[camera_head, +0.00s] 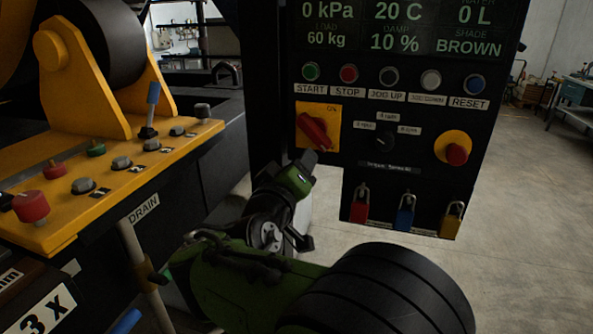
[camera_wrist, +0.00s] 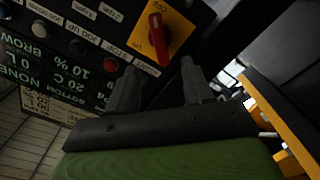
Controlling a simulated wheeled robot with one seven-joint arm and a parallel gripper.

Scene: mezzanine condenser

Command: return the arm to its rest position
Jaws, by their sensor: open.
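My arm, with green and black links, reaches up from the bottom of the head view. My gripper (camera_head: 298,172) is in front of the black control panel (camera_head: 345,185), just below the red rotary switch (camera_head: 314,130) on its yellow plate. In the wrist view my gripper (camera_wrist: 160,80) has its two dark fingers spread apart with nothing between them. The red switch shows beyond the fingertips there, and the panel looks turned upside down. I cannot tell how far the fingertips are from the panel.
A yellow console (camera_head: 110,180) with knobs and a blue-handled lever (camera_head: 152,105) stands at the left. Red, blue and yellow padlocks (camera_head: 405,215) hang at the panel's bottom. A red emergency button (camera_head: 456,154) juts out at right. Open concrete floor (camera_head: 530,200) lies right of the panel.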

